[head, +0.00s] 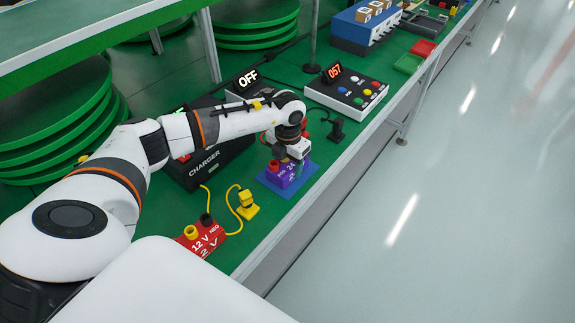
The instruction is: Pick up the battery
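A purple battery (283,177) marked 24 stands on a blue pad (309,169) on the green bench, with a red terminal on its left. My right gripper is not in view.
A black charger (208,166) stands left of the purple battery, partly behind my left arm. A yellow plug (247,205) with a yellow cable lies near the red battery. A button panel (347,92) with a lit 057 display is farther back. The bench edge runs along the right.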

